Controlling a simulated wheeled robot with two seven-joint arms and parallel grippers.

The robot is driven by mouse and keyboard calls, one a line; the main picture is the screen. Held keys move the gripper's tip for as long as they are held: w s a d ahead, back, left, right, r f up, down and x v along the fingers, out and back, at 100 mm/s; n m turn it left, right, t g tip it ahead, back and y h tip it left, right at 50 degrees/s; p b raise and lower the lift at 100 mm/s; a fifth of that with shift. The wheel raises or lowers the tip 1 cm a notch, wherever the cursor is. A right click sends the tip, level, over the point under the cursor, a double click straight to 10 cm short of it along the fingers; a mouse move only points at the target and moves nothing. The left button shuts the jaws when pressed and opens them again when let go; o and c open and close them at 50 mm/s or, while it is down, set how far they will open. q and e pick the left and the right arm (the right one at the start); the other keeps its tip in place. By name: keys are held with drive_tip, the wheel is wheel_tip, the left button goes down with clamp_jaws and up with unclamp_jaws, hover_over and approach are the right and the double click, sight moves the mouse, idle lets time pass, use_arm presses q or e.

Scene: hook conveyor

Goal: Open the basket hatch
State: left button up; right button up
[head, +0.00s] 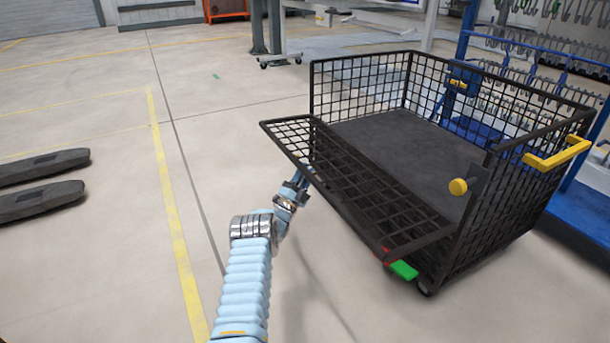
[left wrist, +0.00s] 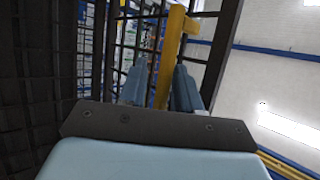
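The basket (head: 478,240) is a black wire-mesh cart with a dark floor. Its mesh hatch (head: 335,175), on the side towards me, is folded outward and stands tilted out from the basket. My left gripper (head: 302,178) is at the hatch's outer edge, its fingertips partly hidden by the mesh. In the left wrist view, the two light-blue fingers (left wrist: 160,88) stand either side of a yellow bar (left wrist: 172,50) beside black mesh. They look shut on this bar, which seems to be the hatch's handle. My right gripper is not in view.
A yellow handle (head: 556,155) and a yellow knob (head: 458,187) are on the basket's right end. A green pedal (head: 404,270) is low at its near corner. A blue rack with hooks stands behind. Dark forks (head: 42,200) lie at left; the floor between is clear.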

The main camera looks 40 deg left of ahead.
use_arm(q)
drive_tip(key=shift+s+r, duration=0.1)
drive_tip(key=p+v, duration=0.2)
drive_tip(key=v, duration=1.2)
drive_tip(key=shift+w, duration=0.2)
